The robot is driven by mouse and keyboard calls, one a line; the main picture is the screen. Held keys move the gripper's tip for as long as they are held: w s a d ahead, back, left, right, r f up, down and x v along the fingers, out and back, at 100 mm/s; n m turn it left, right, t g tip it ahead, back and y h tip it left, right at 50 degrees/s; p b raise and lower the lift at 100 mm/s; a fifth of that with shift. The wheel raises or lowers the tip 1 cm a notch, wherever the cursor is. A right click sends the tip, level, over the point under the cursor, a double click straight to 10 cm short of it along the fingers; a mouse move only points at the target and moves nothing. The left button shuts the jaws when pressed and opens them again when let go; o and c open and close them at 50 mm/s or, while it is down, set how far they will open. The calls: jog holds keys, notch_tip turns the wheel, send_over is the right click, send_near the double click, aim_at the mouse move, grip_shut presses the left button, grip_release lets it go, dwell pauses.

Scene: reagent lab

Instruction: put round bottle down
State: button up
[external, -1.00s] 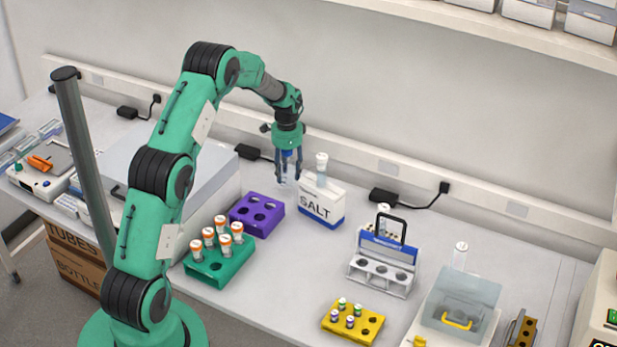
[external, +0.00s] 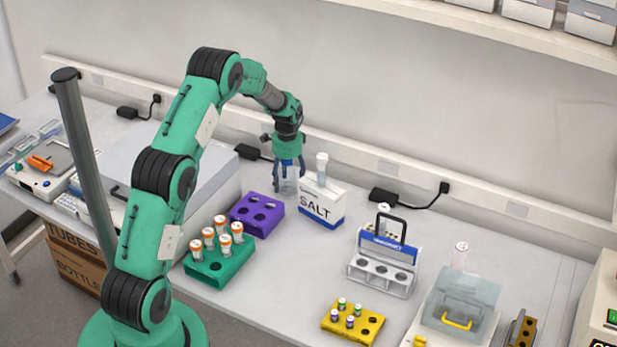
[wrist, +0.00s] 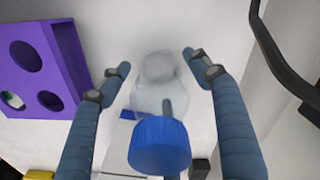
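The round bottle is clear, with a blue cap (wrist: 160,145). It stands on the bench between my fingers in the wrist view, its clear body (wrist: 158,97) past the cap. In the external view the bottle (external: 288,181) is partly hidden by my fingers, just left of the salt box. My gripper (external: 288,186) is open around the bottle and points down. In the wrist view the fingers (wrist: 156,61) are spread, with a gap on each side of the bottle.
A purple rack (external: 257,213) stands to the left and front. The salt box (external: 321,203) is close on the right, with a clear capped vessel (external: 321,168) behind it. A green rack (external: 220,265) with orange-capped bottles is nearer the front. Bare bench lies in front of the salt box.

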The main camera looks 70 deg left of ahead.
jog(key=shift+r, duration=0.15)
notch_tip(320, 180, up, 12)
jog(key=shift+w+p, duration=0.1)
jog(key=shift+p, duration=0.2)
dwell(0.5)
dwell(0.5)
jog(key=shift+d, duration=0.1)
